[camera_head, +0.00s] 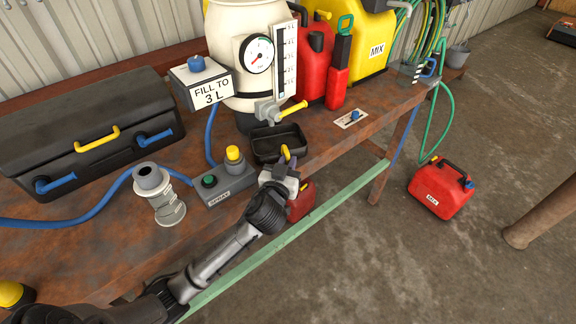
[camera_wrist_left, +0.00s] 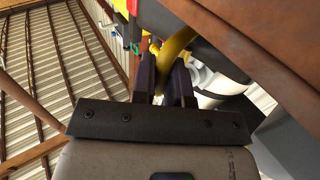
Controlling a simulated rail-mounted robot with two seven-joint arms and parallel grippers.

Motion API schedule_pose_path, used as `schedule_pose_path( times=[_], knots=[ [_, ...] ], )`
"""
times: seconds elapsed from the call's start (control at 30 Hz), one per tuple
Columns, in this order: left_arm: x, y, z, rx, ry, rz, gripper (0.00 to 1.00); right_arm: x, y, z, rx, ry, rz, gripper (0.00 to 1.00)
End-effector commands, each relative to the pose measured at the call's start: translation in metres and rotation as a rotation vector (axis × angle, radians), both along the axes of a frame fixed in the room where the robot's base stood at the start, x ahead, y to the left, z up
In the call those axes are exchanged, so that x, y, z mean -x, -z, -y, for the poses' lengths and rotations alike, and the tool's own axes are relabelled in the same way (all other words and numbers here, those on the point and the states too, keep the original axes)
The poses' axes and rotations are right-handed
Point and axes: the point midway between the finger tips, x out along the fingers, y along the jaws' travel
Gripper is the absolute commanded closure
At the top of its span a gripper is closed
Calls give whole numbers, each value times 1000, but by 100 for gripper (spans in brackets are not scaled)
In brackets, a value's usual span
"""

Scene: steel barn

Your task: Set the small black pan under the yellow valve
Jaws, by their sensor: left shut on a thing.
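The small black pan (camera_head: 268,155) is at the front edge of the rusty workbench, right below the yellow valve lever (camera_head: 294,108) and its grey spout on the white tank. I cannot tell whether the pan rests on the bench or hangs just above it. My left gripper (camera_head: 285,165) is shut on the pan's yellow handle, reaching in from the front. In the left wrist view the dark fingers (camera_wrist_left: 164,82) close around the yellow handle (camera_wrist_left: 177,45); the black pan is partly visible behind. My right gripper is not in view.
A grey control box (camera_head: 222,185) with green and yellow buttons stands left of the pan. A grey spool-like fitting (camera_head: 160,195) and black toolbox (camera_head: 85,130) are further left. Red bottles and a yellow MIX container (camera_head: 362,38) stand right. A red can (camera_head: 440,188) sits on the floor.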

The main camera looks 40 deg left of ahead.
Motion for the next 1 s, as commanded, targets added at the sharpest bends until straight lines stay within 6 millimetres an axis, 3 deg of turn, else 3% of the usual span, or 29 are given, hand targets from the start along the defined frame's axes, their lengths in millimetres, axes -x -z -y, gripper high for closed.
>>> schedule_pose_path(
  times=[0.47, 0.5, 0.73, 1.0],
  knots=[
    [0, 6, 1, -1, 1, 3, 100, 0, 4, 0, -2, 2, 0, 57],
    [0, 5, 1, -1, 1, 2, 83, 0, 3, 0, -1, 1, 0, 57],
    [0, 5, 1, -1, 1, 2, 61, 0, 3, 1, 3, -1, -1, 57],
    [0, 3, 1, -2, 0, 1, 60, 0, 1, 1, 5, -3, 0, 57]
  ],
)
